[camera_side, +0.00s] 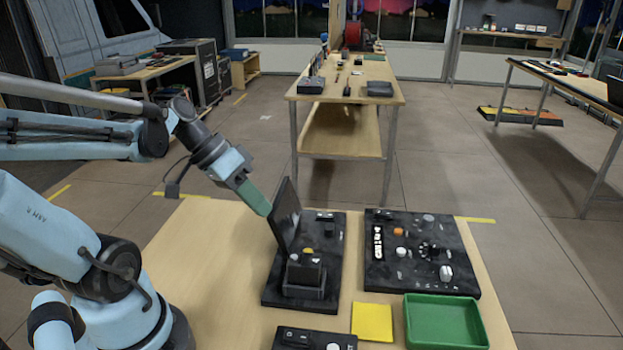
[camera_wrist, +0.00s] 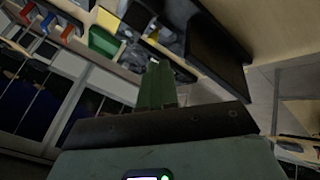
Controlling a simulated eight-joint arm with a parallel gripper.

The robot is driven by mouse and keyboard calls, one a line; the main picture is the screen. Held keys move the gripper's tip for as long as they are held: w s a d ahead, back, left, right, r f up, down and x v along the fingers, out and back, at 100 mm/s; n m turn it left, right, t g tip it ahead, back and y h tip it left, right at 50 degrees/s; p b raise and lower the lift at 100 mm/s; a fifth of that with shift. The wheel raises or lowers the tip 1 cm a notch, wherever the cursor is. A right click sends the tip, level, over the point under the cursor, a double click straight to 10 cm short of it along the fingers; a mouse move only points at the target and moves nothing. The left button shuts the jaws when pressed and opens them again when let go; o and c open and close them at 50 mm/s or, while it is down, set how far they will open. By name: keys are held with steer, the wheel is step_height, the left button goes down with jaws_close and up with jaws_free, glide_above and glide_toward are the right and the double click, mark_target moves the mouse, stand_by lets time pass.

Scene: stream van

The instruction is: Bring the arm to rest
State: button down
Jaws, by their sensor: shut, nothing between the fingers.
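My gripper (camera_side: 266,209) is at the end of my light-blue arm, above the left part of the wooden table (camera_side: 195,245). Its green fingers are together and nothing shows between them. In the side view the fingertips are just left of an upright dark plate (camera_side: 285,217) on the left black panel (camera_side: 325,265); I cannot tell whether they touch it. In the wrist view the closed green fingers (camera_wrist: 153,65) point away from the camera, with dark equipment beyond them.
A right black panel (camera_side: 385,270) carries knobs and switches. In front lie a yellow pad (camera_side: 372,322), a green tray (camera_side: 445,298) and a small black box (camera_side: 300,340). The table's left part is bare. Another workbench (camera_side: 345,93) stands behind, across open floor.

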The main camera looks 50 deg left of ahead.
steer(key=w+d+t+y, duration=0.1)
steer(key=w+d+y, duration=0.2)
steer(key=d+y, duration=0.2)
steer(key=shift+w+d+m+t, duration=0.3)
steer(key=shift+d+t, duration=0.1)
steer(key=shift+d, duration=0.15)
